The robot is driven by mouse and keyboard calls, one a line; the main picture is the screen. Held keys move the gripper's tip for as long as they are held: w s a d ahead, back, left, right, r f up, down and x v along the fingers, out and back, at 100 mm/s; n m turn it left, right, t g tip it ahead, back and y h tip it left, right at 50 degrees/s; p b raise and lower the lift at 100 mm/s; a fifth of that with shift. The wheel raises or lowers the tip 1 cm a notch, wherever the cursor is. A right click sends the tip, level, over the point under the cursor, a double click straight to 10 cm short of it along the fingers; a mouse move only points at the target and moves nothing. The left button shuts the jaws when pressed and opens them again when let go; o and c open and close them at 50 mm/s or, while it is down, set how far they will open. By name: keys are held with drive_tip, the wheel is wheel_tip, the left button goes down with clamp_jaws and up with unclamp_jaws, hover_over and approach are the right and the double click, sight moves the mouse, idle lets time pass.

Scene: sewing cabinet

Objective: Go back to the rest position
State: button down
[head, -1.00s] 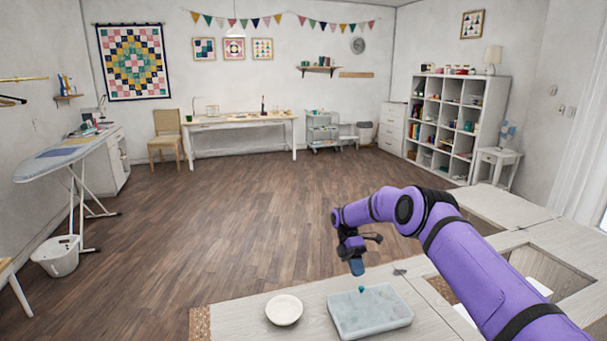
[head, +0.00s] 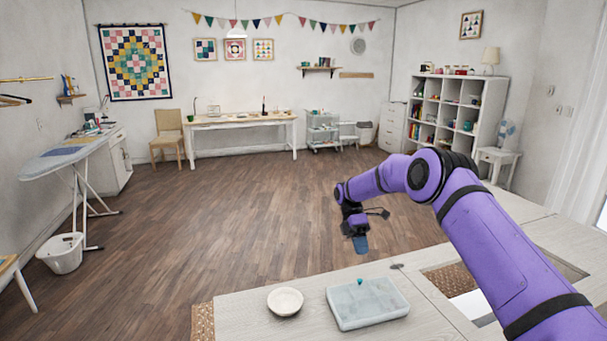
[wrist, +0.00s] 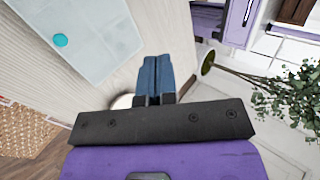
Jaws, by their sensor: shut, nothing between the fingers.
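My gripper (head: 361,244) hangs at the end of my purple arm, above and beyond the far edge of the cabinet top (head: 240,315) in the head view. Its blue fingers are together and empty, as the wrist view also shows (wrist: 155,78). A pale translucent box (head: 368,303) lies on the cabinet top below my gripper, with a small teal thing (head: 360,282) at its far edge. The teal thing also shows in the wrist view (wrist: 60,40). A white bowl (head: 285,301) stands to the left of the box, apart from it.
An opening (head: 462,280) in the cabinet top lies to the right, partly behind my arm. The wooden floor (head: 250,210) beyond is clear. An ironing board (head: 70,155) and a white basket (head: 62,253) stand at the left, a cube shelf (head: 443,115) at the back right.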

drive_tip(key=s+d+r+m+t, duration=0.2)
drive_tip(key=s+r, duration=0.2)
drive_tip(key=r, duration=0.5)
drive_tip(key=s+d+r+m+t, duration=0.1)
drive_tip(key=s+r+m, duration=0.2)
drive_tip(key=r, duration=0.5)
drive_tip(key=s+d+r+m+t, duration=0.2)
drive_tip(key=s+r, duration=0.2)
drive_tip(key=r, duration=0.5)
drive_tip(key=s+d+r+m+t+y, duration=0.1)
drive_tip(key=s+d+r+m+t, duration=0.2)
drive_tip(key=s, duration=0.4)
drive_tip(key=s+d+r+m+t, duration=0.15)
drive_tip(key=s+r, duration=0.25)
drive_tip(key=s, duration=0.4)
drive_tip(key=s+d+r+m+t+y, duration=0.1)
drive_tip(key=s+r+m, duration=0.25)
drive_tip(key=s, duration=0.35)
drive_tip(key=s+d+f+m+t, duration=0.1)
drive_tip(key=s+f+m+t, duration=0.1)
drive_tip(key=s, duration=0.5)
drive_tip(key=s+d+f+m+t, duration=0.1)
drive_tip(key=s+m+t, duration=0.1)
drive_tip(key=s, duration=0.4)
drive_tip(key=shift+s+d+f+m, duration=0.2)
drive_tip(key=shift+s+f+m, duration=0.15)
drive_tip(key=shift+m, duration=0.05)
